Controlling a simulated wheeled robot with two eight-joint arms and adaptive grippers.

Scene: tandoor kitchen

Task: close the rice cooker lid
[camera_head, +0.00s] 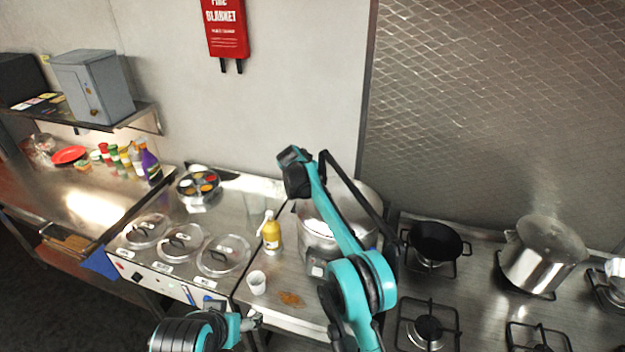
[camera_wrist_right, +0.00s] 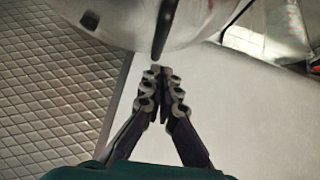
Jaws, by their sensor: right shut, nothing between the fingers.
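The rice cooker (camera_head: 316,246) is a silver, rounded appliance on the counter, partly hidden behind my right arm. Its silver lid (camera_head: 352,193) appears raised at the back; the arm covers much of it, so its exact angle is unclear. In the right wrist view a curved shiny surface, apparently the lid (camera_wrist_right: 125,18), fills the top, with a dark bar across it. My right gripper (camera_wrist_right: 163,72) is shut and empty just below that bar; contact is unclear. It is not distinguishable in the head view. My left gripper (camera_head: 250,322) is low at the front, its fingers unclear.
A yellow bottle (camera_head: 271,232) and a white cup (camera_head: 256,282) stand left of the cooker. Lidded pans (camera_head: 222,255) sit further left. A black pan (camera_head: 436,241) and a steel pot (camera_head: 543,256) are on the stove at right. A textured metal wall rises behind the stove.

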